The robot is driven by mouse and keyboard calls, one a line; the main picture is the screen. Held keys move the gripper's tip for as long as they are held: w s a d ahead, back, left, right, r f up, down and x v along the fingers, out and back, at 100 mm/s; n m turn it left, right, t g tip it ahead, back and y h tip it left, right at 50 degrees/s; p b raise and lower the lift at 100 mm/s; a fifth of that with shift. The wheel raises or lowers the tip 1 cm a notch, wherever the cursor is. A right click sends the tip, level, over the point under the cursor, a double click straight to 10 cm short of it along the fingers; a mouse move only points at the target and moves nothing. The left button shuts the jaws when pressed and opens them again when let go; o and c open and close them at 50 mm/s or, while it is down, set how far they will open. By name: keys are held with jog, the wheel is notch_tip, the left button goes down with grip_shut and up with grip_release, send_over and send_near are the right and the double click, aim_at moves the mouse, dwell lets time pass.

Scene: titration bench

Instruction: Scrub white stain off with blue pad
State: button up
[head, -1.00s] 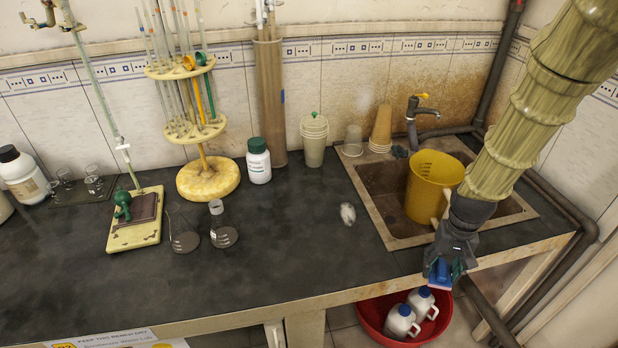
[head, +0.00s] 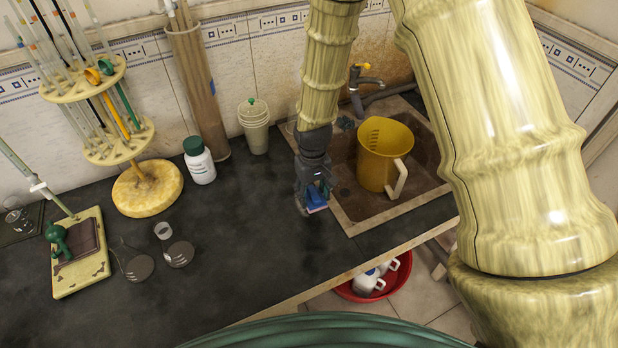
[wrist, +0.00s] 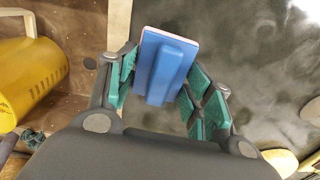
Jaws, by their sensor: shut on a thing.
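The blue pad (head: 316,200) is held in my gripper (head: 313,187), over the dark bench just left of the sink. In the wrist view my gripper (wrist: 163,80) has its green-lined fingers on either side of the blue pad (wrist: 166,66), whose pinkish-white face edge shows. A pale bit of the white stain (head: 300,207) appears at the left of my gripper in the head view; the rest seems hidden behind gripper and pad. I cannot tell whether the pad touches the bench. The stain is not clear in the wrist view.
The sink (head: 345,215) with a yellow pitcher (head: 380,150) is right of my gripper. The front bench is clear.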

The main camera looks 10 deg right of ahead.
jog(key=shift+s+a+r+n+p, duration=0.1)
jog(key=shift+a+r+n+p, duration=0.3)
jog(key=shift+r+p, duration=0.55)
jog(key=shift+a+f+p, duration=0.1)
jog(key=shift+f+p, duration=0.15)
jog(key=shift+p, duration=0.1)
jog(key=shift+f, duration=0.1)
